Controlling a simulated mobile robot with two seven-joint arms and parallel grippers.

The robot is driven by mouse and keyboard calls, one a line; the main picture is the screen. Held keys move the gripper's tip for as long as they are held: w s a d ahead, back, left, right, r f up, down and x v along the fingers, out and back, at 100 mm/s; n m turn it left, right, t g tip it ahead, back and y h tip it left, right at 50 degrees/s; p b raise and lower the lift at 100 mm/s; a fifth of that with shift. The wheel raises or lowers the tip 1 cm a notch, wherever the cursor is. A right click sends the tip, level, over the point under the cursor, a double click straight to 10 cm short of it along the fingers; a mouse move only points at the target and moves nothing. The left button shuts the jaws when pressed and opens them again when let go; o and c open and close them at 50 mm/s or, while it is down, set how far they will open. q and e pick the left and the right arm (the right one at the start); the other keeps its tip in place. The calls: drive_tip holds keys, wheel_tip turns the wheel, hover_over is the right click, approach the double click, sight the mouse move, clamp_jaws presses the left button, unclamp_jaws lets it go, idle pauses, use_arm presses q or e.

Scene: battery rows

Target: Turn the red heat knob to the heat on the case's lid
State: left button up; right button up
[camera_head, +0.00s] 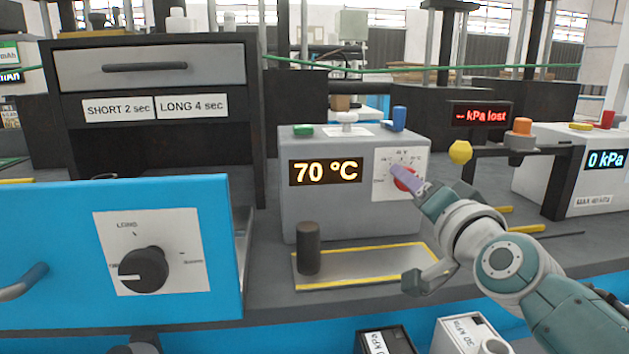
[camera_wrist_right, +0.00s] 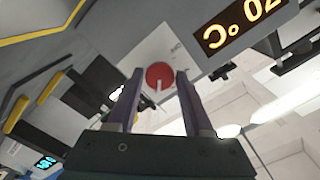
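The red heat knob (camera_head: 402,185) sits on a white dial plate (camera_head: 385,160) on the front of a grey box (camera_head: 345,215). The box's display (camera_head: 325,172) reads 70 °C. In the right wrist view the knob (camera_wrist_right: 159,75) lies between the two fingertips (camera_wrist_right: 160,73), with a narrow gap on each side. Its white pointer mark shows. My left gripper is not in view. I cannot make out a lid with a heat marked on it.
A dark cylinder (camera_head: 308,248) stands on a yellow-edged tray (camera_head: 350,278) below the box. A blue panel with a black knob (camera_head: 143,270) is at the left. Labelled cases (camera_head: 470,335) stand at the bottom.

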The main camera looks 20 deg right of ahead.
drive_tip(key=o, duration=0.3)
drive_tip(key=p+v, duration=0.1)
drive_tip(key=v, duration=0.9)
drive_tip(key=shift+d+p, duration=0.1)
drive_tip(key=shift+p, duration=0.3)
